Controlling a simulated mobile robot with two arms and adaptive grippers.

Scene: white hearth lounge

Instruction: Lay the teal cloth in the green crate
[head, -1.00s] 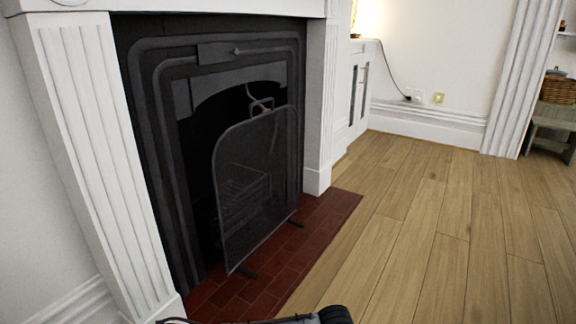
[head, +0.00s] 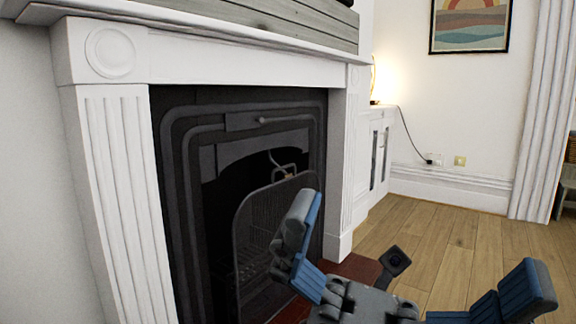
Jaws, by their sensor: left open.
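Neither the teal cloth nor the green crate is in the head view. My left gripper (head: 415,250) rises from the bottom edge, right of centre. Its two blue-padded fingers are spread wide, with nothing between them. It is in front of the fireplace and covers the lower right of the fire screen. My right gripper is not in view.
A white fireplace surround (head: 115,190) with a mantel fills the left side. A dark mesh fire screen (head: 252,225) stands before the firebox on a red tiled hearth (head: 355,267). Wooden floor (head: 440,240) lies open to the right, near a low white cabinet (head: 377,160).

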